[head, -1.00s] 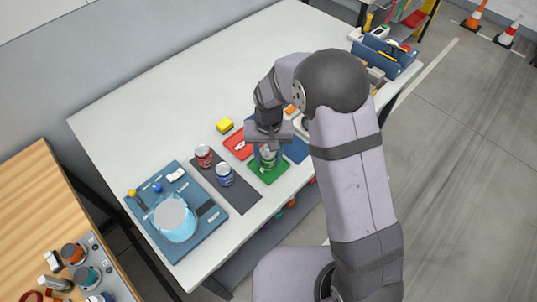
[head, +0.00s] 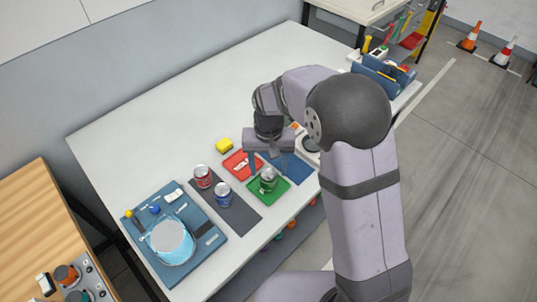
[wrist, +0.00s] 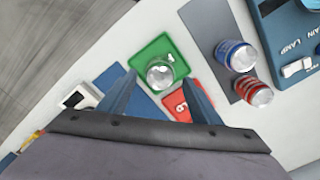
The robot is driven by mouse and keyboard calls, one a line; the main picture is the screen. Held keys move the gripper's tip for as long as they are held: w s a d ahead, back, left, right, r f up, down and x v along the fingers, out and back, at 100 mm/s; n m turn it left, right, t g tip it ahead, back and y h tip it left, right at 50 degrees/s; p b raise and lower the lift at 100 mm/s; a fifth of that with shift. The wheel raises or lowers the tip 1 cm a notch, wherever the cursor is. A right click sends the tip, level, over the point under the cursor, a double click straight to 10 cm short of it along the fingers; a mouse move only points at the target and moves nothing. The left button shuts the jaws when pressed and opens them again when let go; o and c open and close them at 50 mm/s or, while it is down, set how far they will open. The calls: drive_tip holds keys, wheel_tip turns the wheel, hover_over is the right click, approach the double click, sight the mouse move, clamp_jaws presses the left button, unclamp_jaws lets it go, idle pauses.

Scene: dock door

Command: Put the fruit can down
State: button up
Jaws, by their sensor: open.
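The fruit can (head: 268,179), a silver-topped can with a greenish side, stands upright on the green mat (head: 281,193). In the wrist view the can (wrist: 160,75) stands on the green mat (wrist: 140,60), ahead of the fingertips. My gripper (head: 270,172) is open and empty. Its two blue fingers are above and behind the can, apart from it. In the wrist view the gripper (wrist: 165,88) has its fingers spread wide, with the red mat (wrist: 180,107) partly hidden by the right finger.
A red can (head: 203,177) and a blue can (head: 223,195) stand on a dark grey mat (head: 238,212) at left. A blue mat (head: 295,167) lies to the right. The table's back left is clear.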

sight(271, 175)
wheel_tip(271, 175, up, 7)
drive_tip(key=b, duration=0.1)
drive_tip(key=shift+r, duration=0.15)
drive_tip(key=shift+s+d, duration=0.1)
drive_tip(key=s+d+f, duration=0.2)
drive_tip(key=s+d, duration=0.5)
drive_tip(key=s, duration=0.2)
drive_tip(key=s+d+f, duration=0.3)
drive_tip(key=s+d, duration=0.4)
drive_tip(key=s, duration=0.1)
drive_tip(key=shift+s+d+f, duration=0.35)
drive_tip(key=shift+s+d, duration=0.05)
